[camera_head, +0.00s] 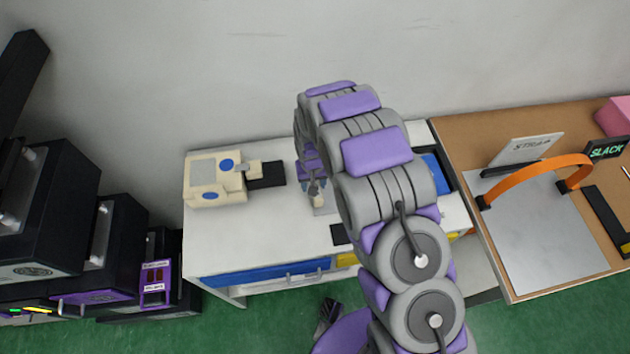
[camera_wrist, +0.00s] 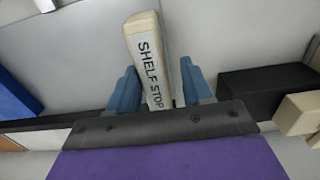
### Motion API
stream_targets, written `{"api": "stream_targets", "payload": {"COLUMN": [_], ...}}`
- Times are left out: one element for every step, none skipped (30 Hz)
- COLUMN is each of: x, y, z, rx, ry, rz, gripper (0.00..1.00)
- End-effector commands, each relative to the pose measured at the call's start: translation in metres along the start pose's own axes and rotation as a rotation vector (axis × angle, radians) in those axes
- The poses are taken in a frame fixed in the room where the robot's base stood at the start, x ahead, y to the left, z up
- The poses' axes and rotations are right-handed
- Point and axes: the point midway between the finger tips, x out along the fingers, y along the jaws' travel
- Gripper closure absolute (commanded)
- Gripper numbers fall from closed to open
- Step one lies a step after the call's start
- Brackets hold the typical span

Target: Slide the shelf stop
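The shelf stop is a cream block labelled "SHELF STOP" (camera_wrist: 151,62). In the wrist view it stands between my two blue fingertips (camera_wrist: 160,88), close to the left finger, with a narrow gap to the right one. In the head view my gripper (camera_head: 316,186) points down at the white bench top, and the small cream end of the shelf stop (camera_head: 319,201) shows just below it. The fingers look open around the block, not clamped on it. My arm hides the bench area to the right of the gripper.
A cream device with blue buttons (camera_head: 213,180) and a black block (camera_head: 266,175) stand left of the gripper on the white bench (camera_head: 260,235). Blue drawers (camera_head: 270,272) are in front. Right is a brown table with an orange strap (camera_head: 535,177). Black machines (camera_head: 45,215) stand at far left.

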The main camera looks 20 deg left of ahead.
Motion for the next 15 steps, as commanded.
{"api": "stream_targets", "payload": {"x": [0.0,0.0,0.0,0.0,0.0,0.0,0.0,-0.001,-0.001,-0.002,-0.004,-0.007,-0.01,-0.014,-0.02], "y": [0.001,0.001,0.002,0.002,0.002,0.003,0.003,0.003,0.004,0.004,0.004,0.004,0.004,0.004,0.004], "z": [-0.001,-0.001,-0.001,-0.001,-0.001,-0.001,-0.001,-0.001,-0.001,-0.001,-0.001,-0.001,-0.001,-0.002,-0.002], "rx": [0.0,0.0,0.0,0.0,0.0,0.0,0.0,0.0,0.0,0.0,0.0,0.0,0.0,0.0,0.0], "ry": [0.001,0.001,0.001,0.002,0.002,0.003,0.003,0.004,0.004,0.005,0.005,0.005,0.006,0.006,0.006], "rz": [-0.001,-0.001,-0.001,-0.001,-0.002,-0.002,-0.002,-0.002,-0.003,-0.003,-0.003,-0.003,-0.003,-0.003,-0.003], "gripper": [0.45,0.43,0.43,0.43,0.43,0.43,0.43,0.43,0.43,0.43,0.43,0.43,0.43,0.43,0.43]}}
